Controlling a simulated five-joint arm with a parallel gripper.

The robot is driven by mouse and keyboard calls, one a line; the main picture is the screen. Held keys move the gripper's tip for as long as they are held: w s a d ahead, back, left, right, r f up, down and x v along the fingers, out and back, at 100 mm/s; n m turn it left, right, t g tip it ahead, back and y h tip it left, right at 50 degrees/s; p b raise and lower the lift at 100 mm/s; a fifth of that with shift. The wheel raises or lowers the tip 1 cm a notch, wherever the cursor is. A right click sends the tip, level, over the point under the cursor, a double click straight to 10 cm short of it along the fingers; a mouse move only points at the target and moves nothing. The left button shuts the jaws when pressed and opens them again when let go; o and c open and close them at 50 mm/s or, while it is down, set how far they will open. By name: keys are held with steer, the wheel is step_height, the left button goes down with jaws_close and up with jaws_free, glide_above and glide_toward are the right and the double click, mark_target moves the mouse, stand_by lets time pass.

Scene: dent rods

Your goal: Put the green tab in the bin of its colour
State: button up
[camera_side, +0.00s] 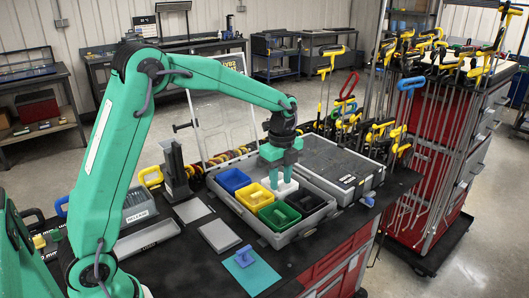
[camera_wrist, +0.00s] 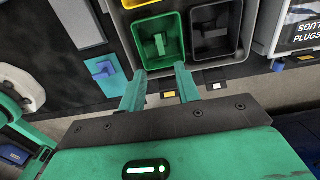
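The green tab (camera_wrist: 158,45) lies inside the green bin (camera_wrist: 180,58) in the wrist view, on the bin's floor. In the side view the green bin (camera_side: 267,216) is at the near edge of the grey tray, and the tab inside is too small to make out clearly. My gripper (camera_wrist: 160,78) is open, with its two fingers apart and nothing between them.
The grey tray (camera_side: 283,240) also holds blue (camera_side: 232,179), yellow (camera_side: 252,197) and black (camera_side: 306,201) bins. A blue tab (camera_side: 244,256) lies on a teal mat (camera_side: 258,274) at the front. A grey lidded case (camera_side: 335,162) stands at the right. Flat grey plates lie left of the tray.

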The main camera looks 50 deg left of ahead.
steer(key=s+d+r+n+t, duration=0.1)
steer(key=s+r+n+t, duration=0.1)
steer(key=s+r+n, duration=0.3)
steer(key=s+d+r+n+t, duration=0.2)
steer(key=s+n, duration=1.1)
steer(key=s, duration=0.7)
steer(key=shift+s+r+t, duration=0.2)
steer(key=shift+r+t, duration=0.6)
steer(key=shift+r, duration=0.6)
steer(key=shift+c, duration=0.5)
